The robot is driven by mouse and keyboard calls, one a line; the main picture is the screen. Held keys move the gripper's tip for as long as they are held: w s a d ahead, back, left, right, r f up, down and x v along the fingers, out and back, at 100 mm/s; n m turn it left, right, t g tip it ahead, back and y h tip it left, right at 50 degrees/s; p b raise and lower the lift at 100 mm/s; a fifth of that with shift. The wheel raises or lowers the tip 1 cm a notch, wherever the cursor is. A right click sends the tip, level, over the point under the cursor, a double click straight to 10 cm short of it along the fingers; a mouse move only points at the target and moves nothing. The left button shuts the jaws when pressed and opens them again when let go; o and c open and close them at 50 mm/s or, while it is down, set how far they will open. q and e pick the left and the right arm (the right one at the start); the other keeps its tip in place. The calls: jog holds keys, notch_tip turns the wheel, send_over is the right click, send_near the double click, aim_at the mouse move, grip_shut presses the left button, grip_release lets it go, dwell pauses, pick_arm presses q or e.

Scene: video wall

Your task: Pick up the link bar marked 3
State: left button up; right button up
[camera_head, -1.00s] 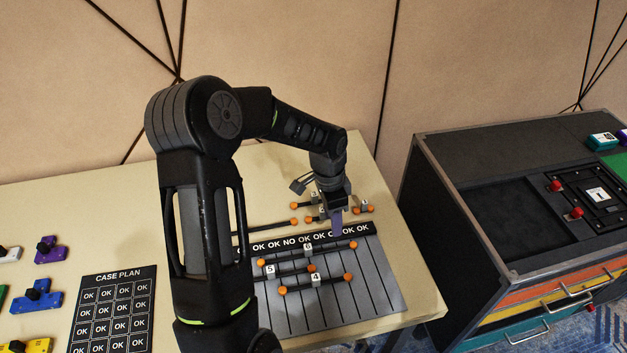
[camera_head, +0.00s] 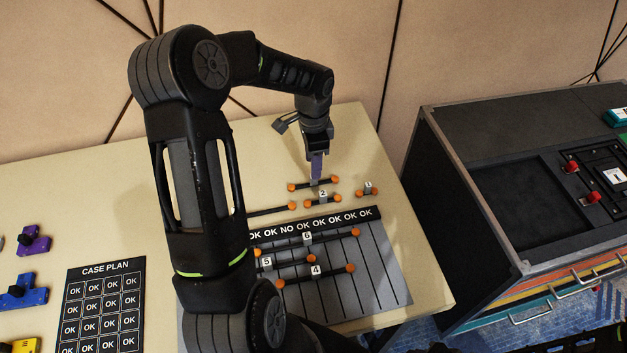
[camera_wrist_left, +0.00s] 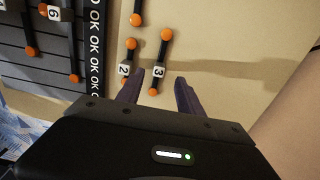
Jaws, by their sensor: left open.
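The link bar marked 3 (camera_wrist_left: 158,72) is a dark rod with orange ball ends and a white number block. In the left wrist view it lies between the spread fingers of my left gripper (camera_wrist_left: 159,84), closer to the left finger. In the head view my open left gripper (camera_head: 316,178) points down at the middle of this bar (camera_head: 302,187) and hides its number. Any remaining height above it is hard to tell. My right gripper is not in view.
The link bar marked 2 (camera_head: 323,198) lies close in front, beside the left finger in the wrist view. Bar 1 (camera_head: 368,190) lies to the right. Bars 4, 5 and 6 lie on the slotted board (camera_head: 385,275). Bare table surrounds the back side.

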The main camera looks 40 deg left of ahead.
pick_arm(q)
jog(key=shift+f, duration=0.2)
notch_tip(320, 180, down, 5)
jog(key=shift+d+f+p, duration=0.1)
jog(key=shift+p, duration=0.5)
jog(key=shift+s, duration=0.1)
jog(key=shift+c, duration=0.3)
grip_shut()
dwell(0.6)
